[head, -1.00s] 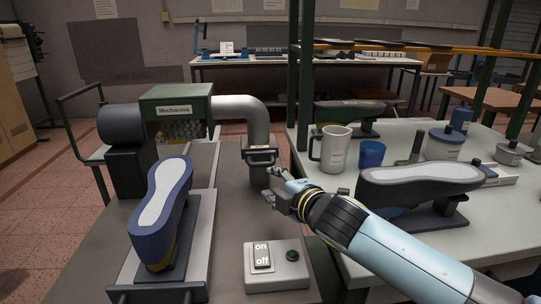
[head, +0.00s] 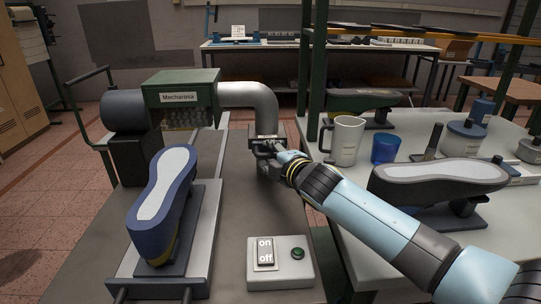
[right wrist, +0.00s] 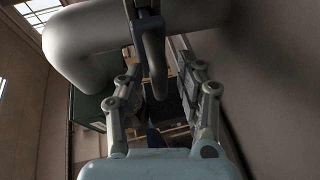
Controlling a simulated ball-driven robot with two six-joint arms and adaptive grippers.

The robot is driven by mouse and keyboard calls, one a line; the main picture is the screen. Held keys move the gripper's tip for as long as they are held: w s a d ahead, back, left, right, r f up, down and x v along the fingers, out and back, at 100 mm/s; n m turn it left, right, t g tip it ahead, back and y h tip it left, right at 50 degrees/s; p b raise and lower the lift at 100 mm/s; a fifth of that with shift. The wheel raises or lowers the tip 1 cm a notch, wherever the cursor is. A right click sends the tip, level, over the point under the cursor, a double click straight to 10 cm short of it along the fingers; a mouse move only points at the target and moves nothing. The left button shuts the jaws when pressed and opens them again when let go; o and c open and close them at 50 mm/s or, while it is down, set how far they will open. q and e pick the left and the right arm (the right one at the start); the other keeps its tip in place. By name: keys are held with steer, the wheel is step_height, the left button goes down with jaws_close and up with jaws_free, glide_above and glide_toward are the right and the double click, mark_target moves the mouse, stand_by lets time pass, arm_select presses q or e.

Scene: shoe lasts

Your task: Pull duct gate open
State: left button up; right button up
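The duct gate (head: 267,143) is a dark metal piece on the lower end of the grey bent duct (head: 266,104). My right gripper (head: 274,150) is at the gate's front in the head view and hides part of it. In the right wrist view, the gate's handle (right wrist: 153,57) is a grey looped bar. My right gripper (right wrist: 160,75) has its two fingers apart, one on each side of the handle. A gap shows between handle and fingers; whether a fingertip touches it I cannot tell. My left gripper is not in view.
A switch box (head: 279,264) with on/off rocker and green button sits at the bench front. A blue shoe last (head: 160,195) stands on the left. A pitcher (head: 347,139), a blue cup (head: 385,149) and a grey last (head: 440,174) stand on the right table.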

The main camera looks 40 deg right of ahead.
steer(key=shift+c, duration=0.4)
jaws_close()
steer(key=s+a, duration=0.3)
steer(key=s, duration=0.3)
steer(key=shift+a+f, duration=0.15)
steer(key=shift+a, duration=0.25)
steer(key=shift+o, duration=0.2)
jaws_free()
steer(key=shift+s+a, duration=0.1)
steer(key=shift+s, duration=0.15)
steer(key=shift+o, duration=0.2)
steer(key=shift+w, duration=0.1)
